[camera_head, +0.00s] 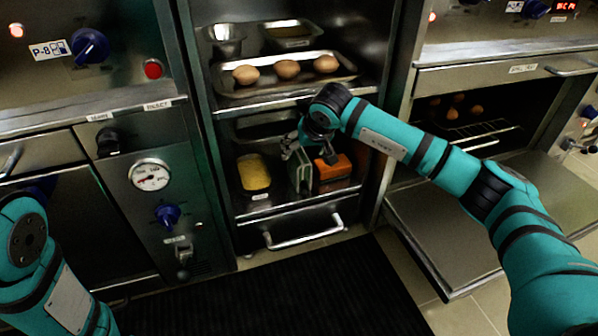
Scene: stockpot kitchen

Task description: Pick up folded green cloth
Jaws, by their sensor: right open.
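A grey-green upright piece (301,178), which looks like the folded green cloth, stands on the lower shelf of the open cabinet between a yellow block and an orange block. My right gripper (308,158) reaches into this shelf from above and is open. Its fingers are over the top of the green piece, one toward each side. I cannot tell whether they touch it. The gripper partly hides the top of the green piece and of the orange block (334,172). My left arm shows at the lower left, but its gripper is out of view.
The yellow block (254,173) lies in a tray left of the cloth. Above, a metal tray (236,93) holds several eggs. A drawer with a bar handle (304,234) is below. An open oven door (450,235) juts out at the right. A dark mat (270,295) covers the floor.

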